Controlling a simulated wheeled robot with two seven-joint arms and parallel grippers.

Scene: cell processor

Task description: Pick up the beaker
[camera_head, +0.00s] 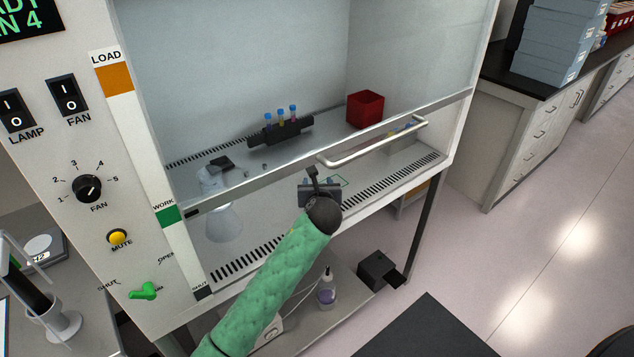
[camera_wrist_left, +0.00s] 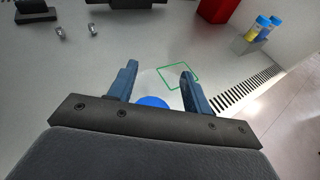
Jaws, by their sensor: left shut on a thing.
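My left gripper (camera_head: 318,188) reaches under the raised glass sash into the cabinet. In the left wrist view its two blue fingers (camera_wrist_left: 157,90) stand on either side of a clear beaker with blue contents (camera_wrist_left: 152,102), and they are shut on it. Most of the beaker is hidden by the gripper body, and in the head view I cannot make it out behind the hand. I cannot tell whether it touches the work surface. A green square outline (camera_wrist_left: 178,75) lies on the surface just beyond the fingers. My right gripper is not in view.
A black rack (camera_head: 281,131) with capped tubes and a red box (camera_head: 365,108) stand at the back. A pale conical flask (camera_head: 222,218) is at the left. The sash edge with its handle (camera_head: 375,143) crosses above my arm. Blue-yellow tubes (camera_wrist_left: 262,25) stand at the right.

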